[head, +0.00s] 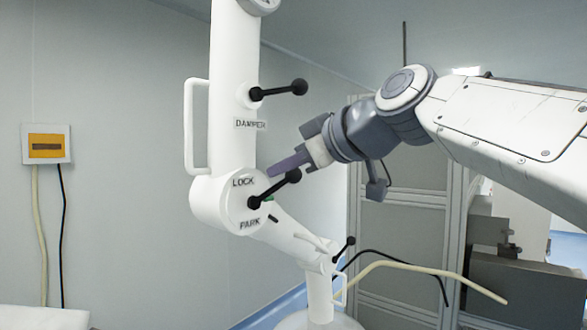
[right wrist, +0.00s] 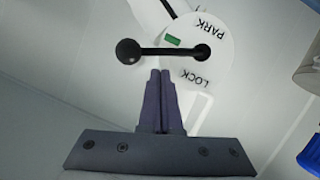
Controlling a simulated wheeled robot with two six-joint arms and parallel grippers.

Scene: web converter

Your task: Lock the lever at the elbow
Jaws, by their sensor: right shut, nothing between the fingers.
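The elbow lever (head: 275,188) is a black rod with a round knob on the white elbow joint (head: 210,205). It points up and right from its pivot, with the LOCK label (head: 243,182) above the pivot and the PARK label (head: 250,224) below. In the right wrist view the lever (right wrist: 165,51) lies level, with a green mark (right wrist: 172,40) on its PARK side. My right gripper (head: 270,171) is shut and empty. Its purple fingertips (right wrist: 160,72) are close to the rod on the LOCK side; I cannot tell if they touch. My left gripper is not in view.
A second black lever (head: 278,91) at the DAMPER label (head: 250,124) and a white handle (head: 188,130) are on the upper column. A lower lever (head: 344,249) sits near the base. Grey cabinets (head: 400,235) stand behind my right arm. The left side is open.

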